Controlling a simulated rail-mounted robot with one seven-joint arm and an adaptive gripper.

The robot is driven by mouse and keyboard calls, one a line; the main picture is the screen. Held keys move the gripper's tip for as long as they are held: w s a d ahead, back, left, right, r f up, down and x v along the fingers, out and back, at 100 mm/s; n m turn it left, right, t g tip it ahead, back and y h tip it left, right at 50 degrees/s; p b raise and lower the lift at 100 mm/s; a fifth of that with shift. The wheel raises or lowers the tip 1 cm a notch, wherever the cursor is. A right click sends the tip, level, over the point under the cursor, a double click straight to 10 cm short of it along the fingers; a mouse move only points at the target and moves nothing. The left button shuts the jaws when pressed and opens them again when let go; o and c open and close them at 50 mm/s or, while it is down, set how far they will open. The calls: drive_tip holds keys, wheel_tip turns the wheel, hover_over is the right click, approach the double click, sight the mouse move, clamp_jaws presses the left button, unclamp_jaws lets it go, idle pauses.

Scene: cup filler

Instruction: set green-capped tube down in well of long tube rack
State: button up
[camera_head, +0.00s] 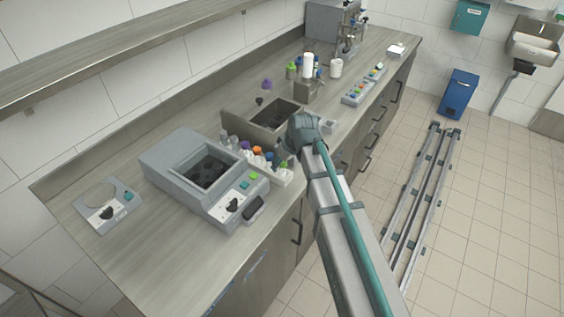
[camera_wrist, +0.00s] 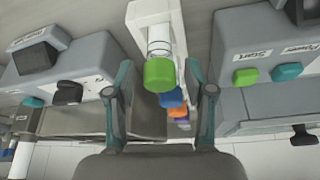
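The green-capped tube (camera_wrist: 160,75) stands in the end well of the long white tube rack (camera_wrist: 150,12), its clear body showing below the cap in the wrist view. In the head view its green cap (camera_head: 283,164) shows at the right end of the rack (camera_head: 284,179). My gripper (camera_wrist: 158,66) is open, with one finger on each side of the cap and a visible gap on both sides. In the head view my gripper (camera_head: 285,153) is just above the cap, and my arm hides part of the rack's surroundings.
Other capped tubes, including blue (camera_wrist: 173,98) and orange (camera_wrist: 177,111), stand in a row along the rack. A grey machine with a green button (camera_head: 244,184) is left of the rack, and another with an open basin (camera_head: 278,114) lies behind it. Bare counter (camera_head: 150,250) lies at front left.

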drive_tip(key=shift+r, duration=0.1)
drive_tip(key=b+v, duration=0.2)
drive_tip(key=v, duration=1)
idle(0.5)
drive_tip(key=s+d+f+m+g+h, duration=0.1)
drive_tip(key=s+d+f+m, duration=0.2)
drive_tip(key=s+d+f, duration=0.55)
drive_tip(key=s+d+f+m+g+h, duration=0.1)
drive_tip(key=s+d+f+m, duration=0.2)
drive_tip(key=f, duration=1.1)
drive_tip(key=s+d+f+m+g+h, duration=0.1)
drive_tip(key=s+d+f+m, duration=0.35)
drive_tip(key=f, duration=0.65)
drive_tip(key=s+f+g, duration=0.2)
drive_tip(key=s+f, duration=0.4)
drive_tip(key=s, duration=0.3)
drive_tip(key=s+f+n+g, duration=0.1)
drive_tip(key=s+f, duration=0.4)
drive_tip(key=s, duration=0.5)
drive_tip(key=s+d+f+g, duration=0.1)
drive_tip(key=s+f+g, duration=0.3)
drive_tip(key=s, duration=0.6)
wheel_tip(320, 180, down, 3)
drive_tip(key=shift+r, duration=0.2)
drive_tip(key=shift+n, duration=0.25)
